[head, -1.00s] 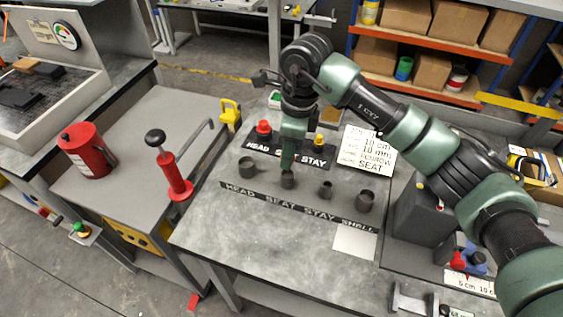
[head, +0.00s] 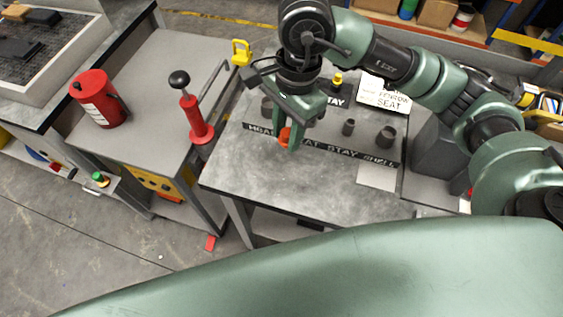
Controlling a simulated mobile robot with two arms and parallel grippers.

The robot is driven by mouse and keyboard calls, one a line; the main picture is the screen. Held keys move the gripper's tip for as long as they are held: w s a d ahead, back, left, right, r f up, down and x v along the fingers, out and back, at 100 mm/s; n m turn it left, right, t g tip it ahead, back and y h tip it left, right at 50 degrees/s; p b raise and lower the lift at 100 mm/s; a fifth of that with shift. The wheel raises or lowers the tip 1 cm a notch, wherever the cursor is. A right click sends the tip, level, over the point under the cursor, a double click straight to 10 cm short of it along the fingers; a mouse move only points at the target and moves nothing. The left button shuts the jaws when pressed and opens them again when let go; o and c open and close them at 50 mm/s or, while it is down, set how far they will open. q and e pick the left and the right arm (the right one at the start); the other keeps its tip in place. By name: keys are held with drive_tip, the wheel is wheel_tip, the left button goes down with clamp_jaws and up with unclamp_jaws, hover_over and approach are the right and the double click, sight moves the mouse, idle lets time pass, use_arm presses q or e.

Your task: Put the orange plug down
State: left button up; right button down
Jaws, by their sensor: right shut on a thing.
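The orange plug (head: 284,136) is between the fingertips of my right gripper (head: 290,139), which is shut on it. The gripper points down over the grey workbench (head: 270,178), in front of the row of dark sockets, and covers part of the black label strip (head: 345,151). I cannot tell whether the plug touches the bench top. My left gripper is not in view.
Dark cylindrical sockets (head: 386,136) stand behind the strip, with a smaller one (head: 348,127) beside them. A white card (head: 377,176) lies at the right front. The bench's front left is bare. A red hand pump (head: 195,117) and red canister (head: 99,99) stand on the left cart.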

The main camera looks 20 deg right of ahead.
drive_tip(key=p, duration=0.2)
hover_over(284, 175)
drive_tip(key=f, duration=0.7)
drive_tip(key=shift+w+d+f, duration=0.1)
drive_tip(key=shift+d+f, duration=0.15)
drive_tip(key=shift+f, duration=0.8)
wheel_tip(284, 175, down, 4)
drive_tip(key=shift+r+p, duration=0.1)
drive_tip(key=shift+p, duration=0.25)
drive_tip(key=shift+w, duration=0.1)
drive_tip(key=shift+f, duration=0.25)
drive_tip(key=c, duration=1)
unclamp_jaws()
drive_tip(key=shift+c, duration=0.2)
drive_tip(key=shift+r, duration=0.1)
